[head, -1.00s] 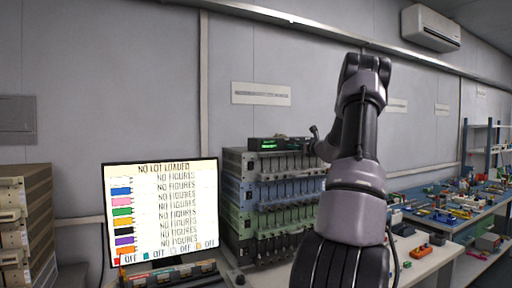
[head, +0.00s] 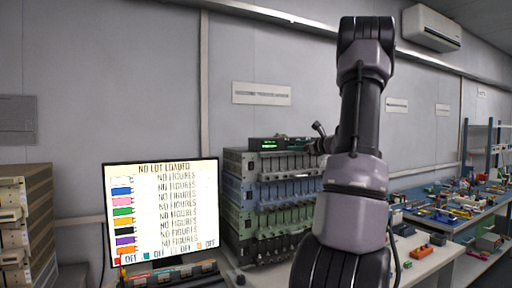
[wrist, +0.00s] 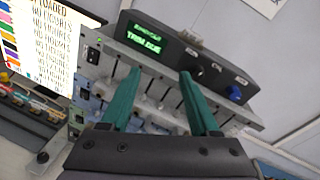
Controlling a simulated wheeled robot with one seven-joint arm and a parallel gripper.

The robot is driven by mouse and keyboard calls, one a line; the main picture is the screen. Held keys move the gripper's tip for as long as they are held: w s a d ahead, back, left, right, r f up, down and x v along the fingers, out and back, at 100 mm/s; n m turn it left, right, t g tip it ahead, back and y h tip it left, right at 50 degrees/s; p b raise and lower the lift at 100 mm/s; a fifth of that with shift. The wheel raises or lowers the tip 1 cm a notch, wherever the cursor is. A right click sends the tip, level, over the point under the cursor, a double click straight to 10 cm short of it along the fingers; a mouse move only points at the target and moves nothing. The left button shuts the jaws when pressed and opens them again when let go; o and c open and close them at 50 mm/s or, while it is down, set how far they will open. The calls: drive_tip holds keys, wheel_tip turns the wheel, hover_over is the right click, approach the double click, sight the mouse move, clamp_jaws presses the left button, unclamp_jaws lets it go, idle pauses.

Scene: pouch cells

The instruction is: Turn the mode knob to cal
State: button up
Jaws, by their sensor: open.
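A dark control box (wrist: 180,50) with a lit green display (wrist: 144,38) reading "TRIM DUE" shows in the wrist view, on top of a cell rack. Its front carries a dark knob (wrist: 196,68) and a blue knob (wrist: 236,92), with small labels I cannot read, so I cannot tell which is the mode knob. The box (head: 268,144) also shows in the head view, its right part hidden by my arm. My gripper (wrist: 159,76) is open, with two teal fingers apart and nothing between them. The right fingertip appears just below and left of the dark knob; contact is not visible.
The rack (head: 232,190) has stacked grey, blue and green tiers with cell slots. A monitor (head: 160,212) reading "NO LOT LOADED" stands to its left. A cluttered blue bench (head: 455,215) lies at the right.

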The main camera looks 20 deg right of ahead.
drive_tip(key=s+a+n+g+y, duration=0.2)
drive_tip(key=a+n, duration=0.2)
drive_tip(key=a, duration=0.6)
drive_tip(key=s+a+r+n+g+y, duration=0.1)
drive_tip(key=s+a+n+g, duration=0.2)
drive_tip(key=a, duration=0.8)
drive_tip(key=shift+a+n+g+y, duration=0.15)
drive_tip(key=shift+n+g+y, duration=0.2)
drive_tip(key=shift+n, duration=0.85)
drive_tip(key=w+d+f+m+t+h, duration=0.1)
drive_tip(key=w+d+m+t+h, duration=0.15)
drive_tip(key=d+m, duration=0.85)
drive_tip(key=w+d+f+m+t+h, duration=0.15)
drive_tip(key=d+m+t+h, duration=0.25)
drive_tip(key=d, duration=1.3)
drive_tip(key=w, duration=1.1)
drive_tip(key=shift+r, duration=0.15)
drive_tip(key=shift+w, duration=0.1)
drive_tip(key=shift+m, duration=0.3)
clamp_jaws()
